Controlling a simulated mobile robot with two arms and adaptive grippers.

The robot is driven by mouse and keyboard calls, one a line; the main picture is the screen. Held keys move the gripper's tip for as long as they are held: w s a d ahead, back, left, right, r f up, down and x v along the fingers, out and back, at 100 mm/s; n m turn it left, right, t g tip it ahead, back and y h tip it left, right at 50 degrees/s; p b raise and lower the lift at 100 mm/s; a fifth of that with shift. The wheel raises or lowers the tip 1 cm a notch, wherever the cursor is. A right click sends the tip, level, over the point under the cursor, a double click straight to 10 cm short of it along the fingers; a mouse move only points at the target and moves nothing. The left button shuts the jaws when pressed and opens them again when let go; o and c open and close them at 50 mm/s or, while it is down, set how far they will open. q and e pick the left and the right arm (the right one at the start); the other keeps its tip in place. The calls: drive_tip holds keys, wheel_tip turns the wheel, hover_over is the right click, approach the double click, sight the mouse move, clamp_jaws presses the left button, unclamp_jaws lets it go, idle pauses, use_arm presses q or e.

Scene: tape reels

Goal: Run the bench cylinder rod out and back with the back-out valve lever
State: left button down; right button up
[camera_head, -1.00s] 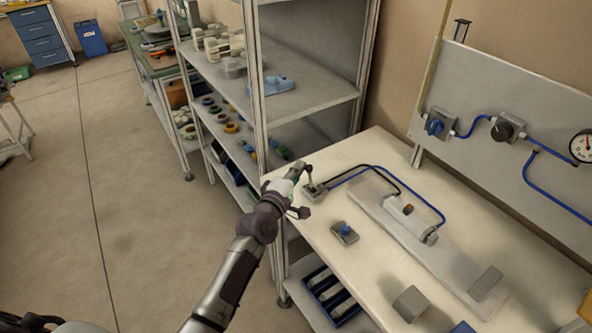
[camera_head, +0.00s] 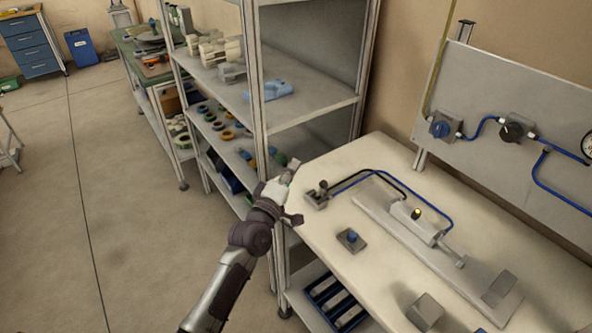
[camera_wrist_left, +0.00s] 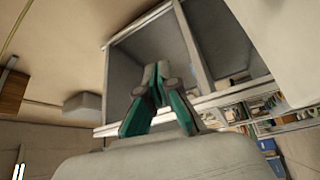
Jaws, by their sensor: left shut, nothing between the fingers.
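The valve (camera_head: 317,198) is a small grey block with a short dark lever, near the bench's left corner. The bench cylinder (camera_head: 414,219) lies on a long grey base plate (camera_head: 372,208); its rod (camera_head: 451,252) is out, ending in a small grey block short of the end block (camera_head: 499,289). My left gripper (camera_head: 292,167) is shut and empty, just left of the valve and apart from the lever. Its green fingers also show closed in the left wrist view (camera_wrist_left: 155,75). My right gripper is out of view.
A blue-knobbed block (camera_head: 350,239) and a grey block (camera_head: 425,311) stand on the bench. Blue and black hoses loop behind the cylinder. A shelf rack (camera_head: 305,108) stands close behind my left gripper. An upright panel with valves (camera_head: 514,127) backs the bench.

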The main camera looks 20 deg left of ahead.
use_arm(q)
drive_tip(key=f+b+v, duration=0.1)
drive_tip(key=v, duration=0.7)
drive_tip(key=shift+s+f, duration=0.25)
drive_tip(key=shift+s, duration=0.05)
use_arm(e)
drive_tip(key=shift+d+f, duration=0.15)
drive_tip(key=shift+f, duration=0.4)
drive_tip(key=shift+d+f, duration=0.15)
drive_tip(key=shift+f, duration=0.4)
use_arm(q)
drive_tip(key=shift+d, duration=0.15)
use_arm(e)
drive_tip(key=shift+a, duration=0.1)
